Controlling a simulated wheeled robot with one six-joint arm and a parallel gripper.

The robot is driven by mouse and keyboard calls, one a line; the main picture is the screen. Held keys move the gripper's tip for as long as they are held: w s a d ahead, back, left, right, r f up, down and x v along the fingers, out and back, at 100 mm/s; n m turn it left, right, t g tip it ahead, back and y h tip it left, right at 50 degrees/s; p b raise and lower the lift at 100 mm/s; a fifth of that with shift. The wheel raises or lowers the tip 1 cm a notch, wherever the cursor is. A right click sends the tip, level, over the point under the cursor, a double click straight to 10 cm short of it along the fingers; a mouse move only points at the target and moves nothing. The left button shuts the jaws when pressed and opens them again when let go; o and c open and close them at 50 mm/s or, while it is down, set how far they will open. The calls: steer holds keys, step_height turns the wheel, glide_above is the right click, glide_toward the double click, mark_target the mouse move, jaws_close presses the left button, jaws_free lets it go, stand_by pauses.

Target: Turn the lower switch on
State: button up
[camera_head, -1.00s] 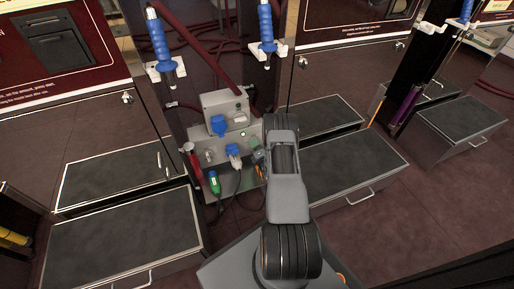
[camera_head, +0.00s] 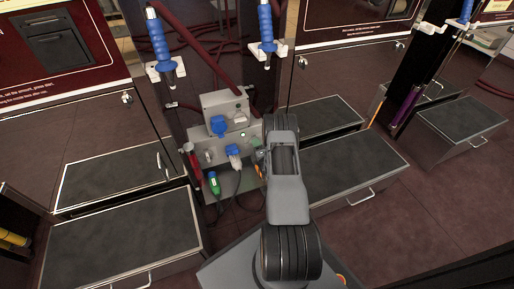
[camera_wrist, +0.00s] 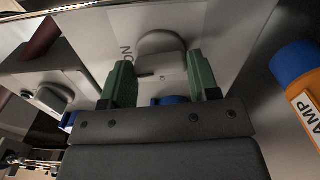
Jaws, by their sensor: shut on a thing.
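In the wrist view, a rounded grey switch (camera_wrist: 160,52) sits on a white plate with printed letters, partly readable as "ON" upside down. My gripper (camera_wrist: 157,72) has two green fingers, one on each side of this switch, shut on it. A second grey switch (camera_wrist: 50,98) on its own white plate is at the left. In the head view, my gripper (camera_head: 259,161) is at the right end of the lower grey panel (camera_head: 208,157), and my arm hides that end. The upper grey box (camera_head: 224,102) is above. The gripped switch is hidden in the head view.
A blue plug (camera_head: 234,151) with a cable and a green plug (camera_head: 214,184) are left of my gripper. A blue socket (camera_head: 219,125) is on the upper box. An orange and blue part (camera_wrist: 297,75) is close at right in the wrist view. Dark-topped steps flank the panel.

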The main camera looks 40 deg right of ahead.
steer(key=o, duration=0.9)
steer(key=p+v, duration=0.4)
steer(key=v, duration=1)
